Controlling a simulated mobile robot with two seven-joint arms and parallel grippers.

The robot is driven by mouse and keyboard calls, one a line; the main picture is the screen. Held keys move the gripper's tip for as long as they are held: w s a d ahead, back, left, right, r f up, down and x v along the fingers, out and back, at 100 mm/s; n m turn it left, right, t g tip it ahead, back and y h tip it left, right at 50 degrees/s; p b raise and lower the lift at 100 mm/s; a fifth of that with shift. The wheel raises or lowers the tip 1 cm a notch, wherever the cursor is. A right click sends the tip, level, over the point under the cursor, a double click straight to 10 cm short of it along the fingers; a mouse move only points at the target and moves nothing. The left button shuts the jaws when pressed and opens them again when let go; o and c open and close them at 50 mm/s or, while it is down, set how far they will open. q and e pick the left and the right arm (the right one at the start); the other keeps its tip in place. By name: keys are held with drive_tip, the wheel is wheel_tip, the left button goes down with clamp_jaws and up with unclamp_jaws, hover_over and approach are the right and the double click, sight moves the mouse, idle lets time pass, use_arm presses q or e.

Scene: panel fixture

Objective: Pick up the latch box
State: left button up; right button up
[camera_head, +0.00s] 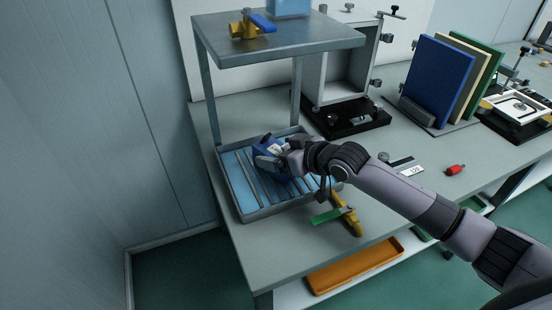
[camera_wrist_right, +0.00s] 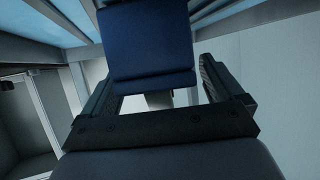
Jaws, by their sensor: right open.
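The dark blue latch box (camera_head: 262,158) sits in the blue-floored, slatted tray (camera_head: 236,200) under the raised shelf. My right gripper (camera_head: 270,155) is at the box and hides part of it. In the right wrist view the box (camera_wrist_right: 150,45) shows between and ahead of the two open fingers of the right gripper (camera_wrist_right: 160,82). A gap shows beside the fingers, and I cannot tell whether either one touches the box. My left gripper is in neither view.
A grey shelf (camera_head: 275,45) with a blue-handled yellow valve (camera_head: 250,24) stands above the tray. A green-handled valve (camera_head: 347,212) lies at the bench front, near my right arm. A metal frame fixture (camera_head: 345,115), upright panels (camera_head: 440,80) and a red item (camera_head: 455,170) are further right.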

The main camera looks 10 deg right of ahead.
sight(280, 153)
drive_tip(key=shift+r, duration=0.1)
drive_tip(key=c, duration=1.4)
drive_tip(key=shift+o, duration=0.2)
wheel_tip(280, 153, up, 10)
